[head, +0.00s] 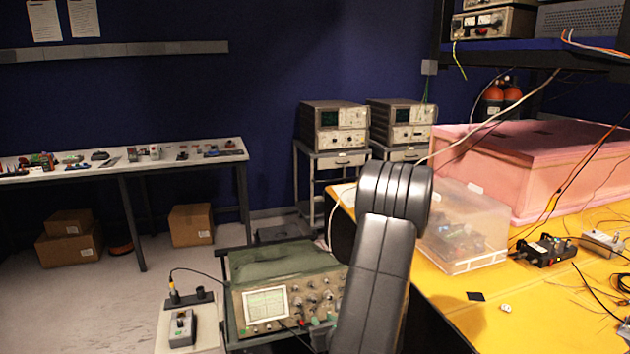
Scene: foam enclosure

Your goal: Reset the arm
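My arm (378,262) rises from the bottom of the head view, with a rounded dark grey joint (395,196) at its top. It stands in front of the left edge of the yellow table and partly covers the oscilloscope. My gripper is not in the head view, so I cannot see whether it is open or shut or holds anything.
A yellow table (560,313) at right bears a clear plastic box (470,245), a pink foam enclosure (585,185) and loose cables. A green oscilloscope (265,303) stands close left of my arm. A white bench (80,173) is at back left. Grey floor (90,300) is open at left.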

